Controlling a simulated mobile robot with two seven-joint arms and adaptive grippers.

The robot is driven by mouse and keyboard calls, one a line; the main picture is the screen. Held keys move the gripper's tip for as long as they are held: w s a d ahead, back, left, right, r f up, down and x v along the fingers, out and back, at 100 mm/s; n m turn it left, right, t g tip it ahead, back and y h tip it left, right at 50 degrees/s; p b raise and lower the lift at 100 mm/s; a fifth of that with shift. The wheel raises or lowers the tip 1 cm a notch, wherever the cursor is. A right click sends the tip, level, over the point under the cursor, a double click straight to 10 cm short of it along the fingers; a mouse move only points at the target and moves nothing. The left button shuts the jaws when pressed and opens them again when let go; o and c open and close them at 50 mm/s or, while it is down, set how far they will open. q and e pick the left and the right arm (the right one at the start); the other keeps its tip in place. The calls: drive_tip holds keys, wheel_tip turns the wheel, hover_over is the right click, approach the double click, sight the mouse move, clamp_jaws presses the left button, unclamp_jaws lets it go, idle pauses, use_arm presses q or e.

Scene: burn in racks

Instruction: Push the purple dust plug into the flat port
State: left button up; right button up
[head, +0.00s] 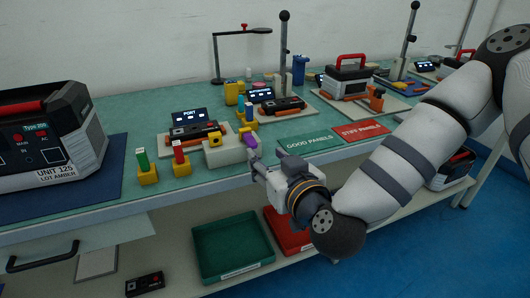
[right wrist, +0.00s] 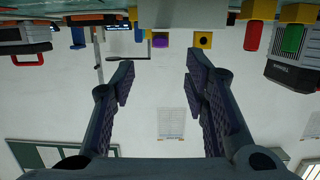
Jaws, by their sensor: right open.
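The purple dust plug (head: 250,141) is at the right side of a pale block (head: 226,155) near the table's front edge. It also shows in the right wrist view (right wrist: 160,40), near the top, beyond my fingertips. My right gripper (head: 261,169) is open and empty, in front of the table edge, just below and apart from the plug. Both fingers (right wrist: 158,78) show apart in the right wrist view. A small panel with a screen reading PORT (head: 189,116) stands behind the block; I cannot tell which opening is the flat port. My left gripper is not in view.
Red (head: 180,153) and green (head: 142,160) handled pieces stand in yellow holders left of the block. Green (head: 308,143) and red (head: 362,131) labelled mats lie to the right. A large unit (head: 45,140) fills the left. Below are green (head: 233,243) and red trays.

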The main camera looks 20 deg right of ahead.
sight(254, 146)
drive_tip(key=w, duration=0.3)
drive_tip(key=w+f+b, duration=0.1)
drive_tip(key=w, duration=0.2)
drive_tip(key=w+f, duration=0.1)
drive_tip(key=w, duration=0.2)
drive_tip(key=shift+a+f, duration=0.15)
drive_tip(key=shift+f, duration=0.05)
drive_tip(key=shift+w, duration=0.5)
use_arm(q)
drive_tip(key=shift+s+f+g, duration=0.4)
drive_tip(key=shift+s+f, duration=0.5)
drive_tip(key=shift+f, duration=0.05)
use_arm(e)
clamp_jaws()
